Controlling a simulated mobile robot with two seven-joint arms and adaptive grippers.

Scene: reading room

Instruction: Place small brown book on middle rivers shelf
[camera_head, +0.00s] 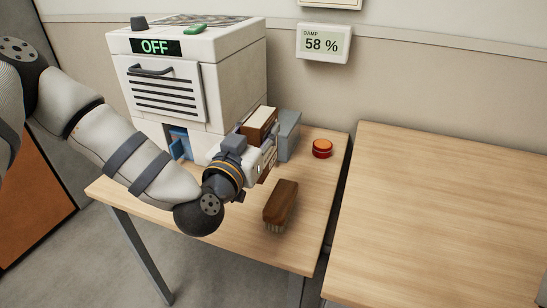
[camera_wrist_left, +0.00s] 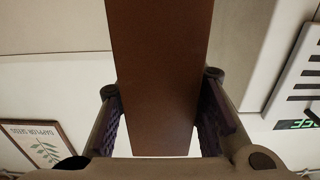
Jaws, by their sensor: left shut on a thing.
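The small brown book (camera_head: 258,122) is in my left gripper (camera_head: 262,153), above the left wooden table. Its brown cover and pale page edges show in the head view. In the left wrist view the brown cover (camera_wrist_left: 158,75) stands between the two fingers of the left gripper (camera_wrist_left: 160,112), which is shut on it. The gripper partly hides the book's lower part in the head view. No rivers shelf shows in either view. My right gripper is not in view.
A white machine (camera_head: 235,75) marked OFF stands behind my left arm, with a blue item (camera_head: 179,143) in its lower opening. A grey box (camera_head: 289,135), a red button (camera_head: 322,148) and a brown brush (camera_head: 281,203) are on the left table (camera_head: 302,230). The right table (camera_head: 440,210) is largely clear.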

